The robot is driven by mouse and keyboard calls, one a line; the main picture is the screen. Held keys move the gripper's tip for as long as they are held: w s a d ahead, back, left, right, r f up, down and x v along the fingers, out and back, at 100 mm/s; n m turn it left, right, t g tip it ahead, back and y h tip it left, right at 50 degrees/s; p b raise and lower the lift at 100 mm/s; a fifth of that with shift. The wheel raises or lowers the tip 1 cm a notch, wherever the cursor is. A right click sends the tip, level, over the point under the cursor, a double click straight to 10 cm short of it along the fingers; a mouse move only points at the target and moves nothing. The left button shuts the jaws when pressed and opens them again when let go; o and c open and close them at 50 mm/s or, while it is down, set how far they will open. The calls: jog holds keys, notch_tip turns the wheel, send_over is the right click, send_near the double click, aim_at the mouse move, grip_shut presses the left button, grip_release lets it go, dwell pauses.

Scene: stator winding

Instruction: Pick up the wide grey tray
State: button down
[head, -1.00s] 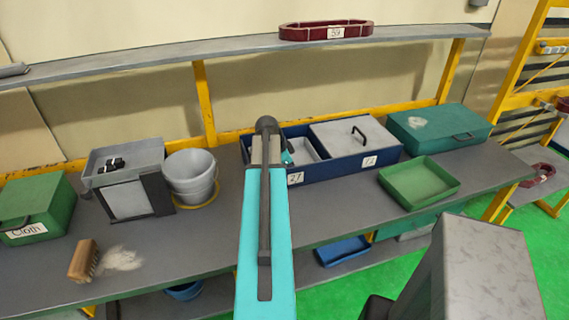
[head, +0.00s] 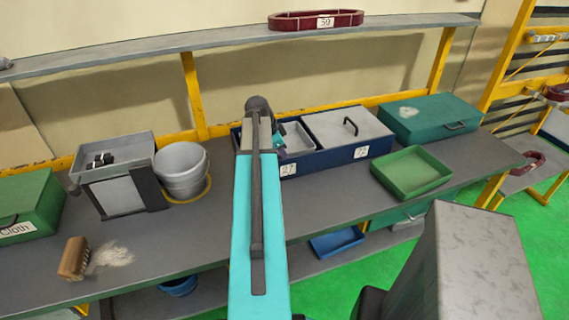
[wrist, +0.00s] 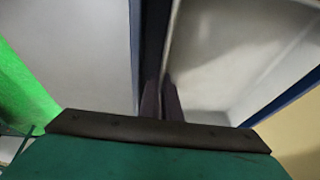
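A light grey tray (head: 298,137) sits in the left compartment of the blue box, marked 27; my arm hides its left part. In the wrist view its pale inside and thin rim (wrist: 225,50) fill the right side. My gripper (wrist: 163,80) has two dark fingers close together at the tray's near rim, beside the dark gap between tray and lid. I cannot tell whether the rim is between them. In the head view my gripper (head: 279,143) is mostly hidden behind my turquoise arm.
The blue box (head: 325,163) has a grey handled lid (head: 335,128) over its right compartment. A teal case (head: 410,122) and an open green tray (head: 411,186) are to the right. A grey bin, a bucket (head: 181,170) and a brush (head: 73,258) are left. A shelf runs above.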

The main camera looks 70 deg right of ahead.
jog(key=shift+r+b, duration=0.75)
jog(key=shift+r, duration=2.45)
